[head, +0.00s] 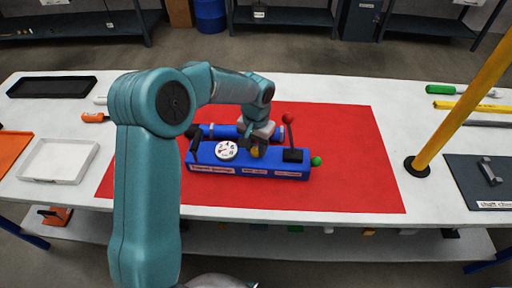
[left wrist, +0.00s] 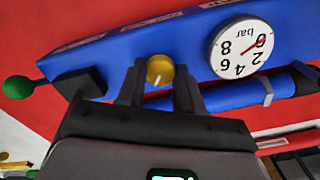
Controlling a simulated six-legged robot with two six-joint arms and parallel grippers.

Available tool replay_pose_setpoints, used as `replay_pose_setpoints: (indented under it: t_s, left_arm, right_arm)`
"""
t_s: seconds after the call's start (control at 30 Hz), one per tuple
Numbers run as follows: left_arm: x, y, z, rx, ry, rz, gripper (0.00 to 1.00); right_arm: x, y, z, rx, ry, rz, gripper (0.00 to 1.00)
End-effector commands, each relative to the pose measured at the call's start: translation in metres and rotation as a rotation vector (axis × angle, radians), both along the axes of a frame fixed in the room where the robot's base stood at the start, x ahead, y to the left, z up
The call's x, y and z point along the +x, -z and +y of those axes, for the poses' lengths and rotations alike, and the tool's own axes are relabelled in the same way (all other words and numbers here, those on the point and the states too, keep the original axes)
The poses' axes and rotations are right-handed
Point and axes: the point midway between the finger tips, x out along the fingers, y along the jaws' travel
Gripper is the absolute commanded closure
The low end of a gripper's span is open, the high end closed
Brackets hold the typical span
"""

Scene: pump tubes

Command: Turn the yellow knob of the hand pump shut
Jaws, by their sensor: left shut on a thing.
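The hand pump (head: 224,164) is a blue block on a red mat, with a white gauge (head: 227,150), a red-balled lever (head: 288,119) and a green knob (head: 316,161). Its yellow knob (head: 254,152) is on top, partly hidden by my left gripper (head: 258,145). In the left wrist view, the yellow knob (left wrist: 160,70) with a pale line sits between the two dark fingertips of my left gripper (left wrist: 160,82), which is shut on it. My right gripper is not in view.
A yellow post (head: 462,90) rises from the table's right side. A white tray (head: 58,160) and a black tray (head: 52,86) lie at the left. A dark panel (head: 485,185) lies at the right. The red mat (head: 355,150) is clear to the right of the pump.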

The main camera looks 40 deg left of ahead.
Motion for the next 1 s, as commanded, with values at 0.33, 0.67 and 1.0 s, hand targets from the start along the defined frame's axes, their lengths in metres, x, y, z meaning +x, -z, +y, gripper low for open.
replay_pose_setpoints:
  t_s: [0.33,0.67,1.0]
  left_arm:
    - [0.001,0.001,0.000,0.001,-0.320,-0.007,0.95]
    - [0.001,-0.002,0.000,0.001,-0.464,-0.005,0.95]
    - [0.001,-0.002,0.000,0.001,-0.462,-0.005,0.95]
  right_arm:
    - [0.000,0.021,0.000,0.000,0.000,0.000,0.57]
    - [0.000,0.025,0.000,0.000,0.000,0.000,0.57]
    - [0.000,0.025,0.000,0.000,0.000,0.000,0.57]
